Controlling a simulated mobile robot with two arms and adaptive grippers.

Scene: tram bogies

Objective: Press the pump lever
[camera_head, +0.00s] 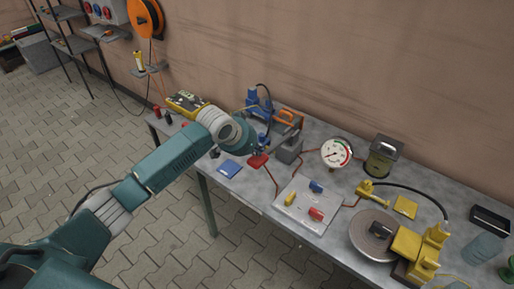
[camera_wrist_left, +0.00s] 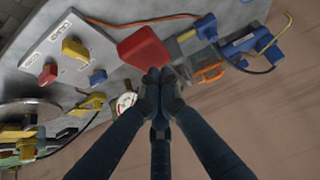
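A red pad-like piece (camera_head: 258,161), which looks like the pump lever's end, is beside a grey block (camera_head: 289,151) on the workbench. In the left wrist view the red pad (camera_wrist_left: 142,47) lies just beyond my fingertips. My left gripper (camera_head: 259,148) is over the bench, close to the red pad, its fingers partly hidden by the wrist in the head view. In the left wrist view its dark fingers (camera_wrist_left: 160,82) are drawn together with nothing between them. I cannot tell whether they touch the pad. My right gripper is not in view.
A dial gauge (camera_head: 336,153) stands right of the block. A pale board (camera_head: 299,221) holds yellow, blue and red handles. Blue and orange tools (camera_head: 259,103) stand behind, near the wall. A round metal plate (camera_head: 372,240) and yellow equipment (camera_head: 420,247) are at the right.

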